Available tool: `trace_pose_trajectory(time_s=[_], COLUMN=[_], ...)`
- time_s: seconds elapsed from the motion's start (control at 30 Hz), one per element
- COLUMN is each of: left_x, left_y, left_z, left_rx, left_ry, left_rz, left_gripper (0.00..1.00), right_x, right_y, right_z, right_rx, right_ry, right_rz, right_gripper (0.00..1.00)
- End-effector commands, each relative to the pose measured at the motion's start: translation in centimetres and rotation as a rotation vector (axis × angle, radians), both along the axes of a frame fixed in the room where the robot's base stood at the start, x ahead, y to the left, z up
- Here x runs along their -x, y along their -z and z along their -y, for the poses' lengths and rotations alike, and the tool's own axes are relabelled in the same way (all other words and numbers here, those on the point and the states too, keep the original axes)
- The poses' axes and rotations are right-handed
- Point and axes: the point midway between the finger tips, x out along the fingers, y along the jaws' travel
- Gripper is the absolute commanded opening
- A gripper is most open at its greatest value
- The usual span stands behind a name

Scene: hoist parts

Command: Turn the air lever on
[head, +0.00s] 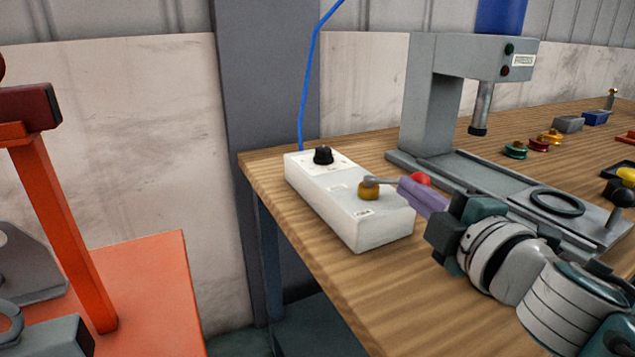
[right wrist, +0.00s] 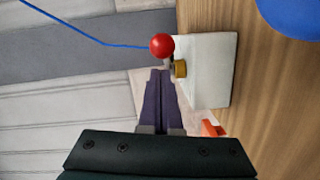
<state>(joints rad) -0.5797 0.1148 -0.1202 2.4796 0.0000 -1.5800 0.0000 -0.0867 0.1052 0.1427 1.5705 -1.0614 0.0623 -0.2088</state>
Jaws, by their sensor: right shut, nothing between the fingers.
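The air lever is a grey handle with a red ball knob (head: 420,179), pivoting on a brass valve (head: 369,190) on a white box (head: 345,205). In the head view the handle points right from the brass valve, over the box's right edge. My right gripper (head: 404,187) has purple fingers, shut and empty, right beside the knob and partly overlapping it. In the right wrist view the fingertips (right wrist: 160,74) lie just below the red knob (right wrist: 162,45) and left of the brass valve (right wrist: 180,69); I cannot tell whether they touch. My left gripper is not in view.
The box stands on a wooden bench (head: 375,310) near its left edge, with a black dial (head: 323,155) and a blue hose (head: 305,80) at its back. A grey press (head: 430,110) stands behind to the right. An orange frame (head: 65,220) is at left.

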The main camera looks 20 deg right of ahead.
Motion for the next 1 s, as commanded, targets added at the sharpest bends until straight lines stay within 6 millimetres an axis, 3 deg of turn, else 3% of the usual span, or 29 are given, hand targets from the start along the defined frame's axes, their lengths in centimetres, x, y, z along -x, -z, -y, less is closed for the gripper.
trace_pose_trajectory(time_s=[0.47,0.73,1.0], left_x=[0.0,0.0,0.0], left_y=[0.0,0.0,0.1], left_z=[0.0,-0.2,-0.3], left_rx=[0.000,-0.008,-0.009], left_ry=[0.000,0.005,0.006], left_rz=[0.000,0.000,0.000], left_gripper=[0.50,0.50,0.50], right_x=[-0.1,-0.5,-0.8], right_y=[0.1,0.1,0.1], right_z=[0.6,1.9,2.8], right_rx=[0.002,0.005,0.000], right_ry=[-0.006,-0.129,-0.133], right_rz=[0.001,-0.001,0.001], right_gripper=[0.00,0.00,0.00])
